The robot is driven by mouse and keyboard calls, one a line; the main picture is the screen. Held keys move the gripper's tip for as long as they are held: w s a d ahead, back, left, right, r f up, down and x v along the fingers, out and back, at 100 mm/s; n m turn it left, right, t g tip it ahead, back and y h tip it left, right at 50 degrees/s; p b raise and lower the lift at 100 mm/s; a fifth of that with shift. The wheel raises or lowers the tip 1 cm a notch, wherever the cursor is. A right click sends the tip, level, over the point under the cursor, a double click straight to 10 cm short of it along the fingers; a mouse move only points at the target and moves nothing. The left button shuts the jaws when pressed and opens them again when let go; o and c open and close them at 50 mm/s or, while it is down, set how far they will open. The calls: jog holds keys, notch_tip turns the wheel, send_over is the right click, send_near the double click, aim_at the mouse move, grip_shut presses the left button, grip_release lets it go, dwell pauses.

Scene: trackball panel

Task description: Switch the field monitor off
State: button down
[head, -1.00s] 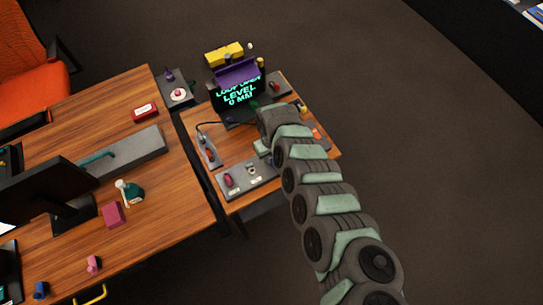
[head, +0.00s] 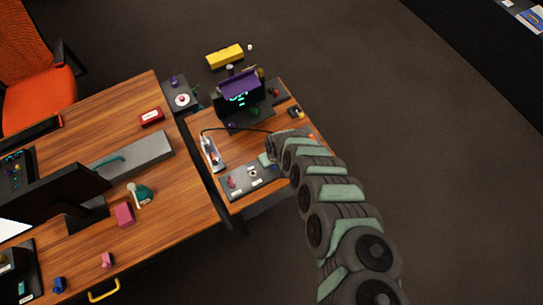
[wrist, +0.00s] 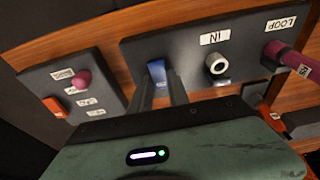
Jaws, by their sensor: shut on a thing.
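A small monitor under a purple hood (head: 240,84), which I take for the field monitor, stands at the back of the small wooden table. Its dark screen (head: 238,101) shows green marks too small to read. In the wrist view, my gripper (wrist: 160,84) is at a dark panel (wrist: 205,50). Its two fingers are shut on a small blue piece (wrist: 157,71) at the panel's left end. In the head view my arm hides the fingertips. I cannot tell whether the blue piece belongs to the monitor.
The panel has a pale socket (wrist: 217,64) under an "IN" label and a magenta plug (wrist: 285,57) by "LOOP". A second panel (wrist: 75,90) at left carries a pink knob (wrist: 83,80) and a red-orange piece (wrist: 55,107). A larger desk (head: 90,140) stands at left.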

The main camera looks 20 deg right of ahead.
jog(key=shift+s+t+p, duration=0.2)
jog(key=shift+t+p, duration=0.2)
jog(key=c, duration=1.2)
grip_release()
jog(key=shift+c, duration=0.2)
jog(key=shift+r, duration=0.1)
jog(key=shift+r, duration=0.55)
jog(key=p+v, duration=0.2)
jog(key=v, duration=0.7)
jog(key=shift+s+r, duration=0.2)
jog(key=shift+s, duration=0.05)
jog(key=shift+s, duration=0.1)
